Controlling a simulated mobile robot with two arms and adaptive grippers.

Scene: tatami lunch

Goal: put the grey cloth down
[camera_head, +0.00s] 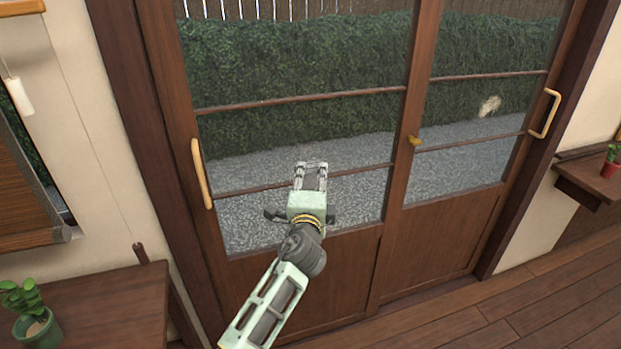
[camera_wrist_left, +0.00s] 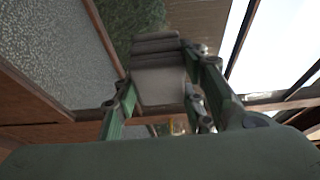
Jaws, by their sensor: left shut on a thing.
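My left gripper (camera_head: 311,168) is raised in front of the glass sliding doors, with its fingers pointing away from me. It is shut on the grey cloth (camera_head: 313,182), which shows as a small grey patch between the fingers. In the left wrist view the cloth (camera_wrist_left: 159,82) is a folded grey pad with ridged layers at its far end, held between the green finger links. I cannot tell whether the cloth touches the glass. My right gripper is out of view.
The wooden doors have a left handle (camera_head: 202,174) and a right handle (camera_head: 545,113). A pale smudge (camera_head: 489,106) shows on the right pane. A brown table (camera_head: 100,300) with a potted plant (camera_head: 35,328) stands at lower left. A shelf (camera_head: 590,182) with a red pot (camera_head: 609,170) is at right. The floor at lower right is clear.

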